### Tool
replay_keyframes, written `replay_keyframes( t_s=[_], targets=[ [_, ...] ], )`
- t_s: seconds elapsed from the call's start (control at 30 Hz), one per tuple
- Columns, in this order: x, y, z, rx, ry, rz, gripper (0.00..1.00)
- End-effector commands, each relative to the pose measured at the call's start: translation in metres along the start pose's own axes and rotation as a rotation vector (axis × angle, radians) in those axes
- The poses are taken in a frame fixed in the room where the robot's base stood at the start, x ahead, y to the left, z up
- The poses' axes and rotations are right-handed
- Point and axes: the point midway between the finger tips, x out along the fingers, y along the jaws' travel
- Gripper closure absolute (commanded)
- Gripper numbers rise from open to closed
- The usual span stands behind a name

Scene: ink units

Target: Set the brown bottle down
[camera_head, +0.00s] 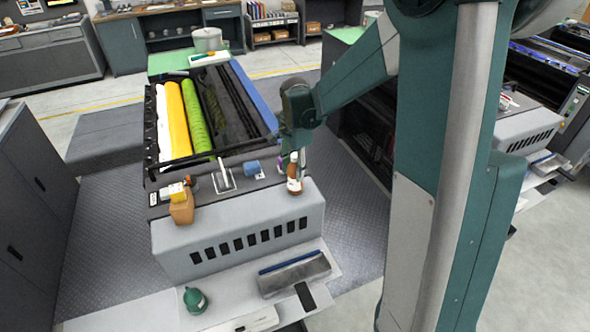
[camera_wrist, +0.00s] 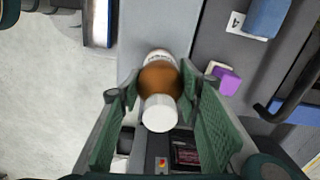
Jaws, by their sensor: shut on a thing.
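The brown bottle (camera_head: 294,186), with a white cap and a pale label, is upright at the right end of the grey printing unit's front ledge (camera_head: 240,203). My gripper (camera_head: 298,160) comes down on it from above. In the wrist view the bottle (camera_wrist: 160,78) sits between the two green finger pads of my gripper (camera_wrist: 152,94), its white cap towards the camera. My gripper is shut on the bottle. The bottle's base is over or on the ledge; I cannot tell whether it touches.
A purple and white block (camera_wrist: 226,80) lies close to the bottle's right in the wrist view. The ledge between is mostly clear.

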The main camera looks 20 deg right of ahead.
Motion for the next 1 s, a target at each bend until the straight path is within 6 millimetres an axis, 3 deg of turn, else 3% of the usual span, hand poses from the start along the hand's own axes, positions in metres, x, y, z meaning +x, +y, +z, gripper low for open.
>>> replay_keyframes(
  t_s=[0.37,0.4,0.5,1.0],
  targets=[
    [0.0033,0.0001,0.0000,0.000,0.000,0.000,0.84],
    [0.0033,0.0001,0.0000,0.000,0.000,0.000,0.63],
    [0.0027,0.0001,0.0000,0.000,0.000,0.000,0.51],
    [-0.0011,0.0002,0.0001,0.000,0.000,0.000,0.51]
  ],
)
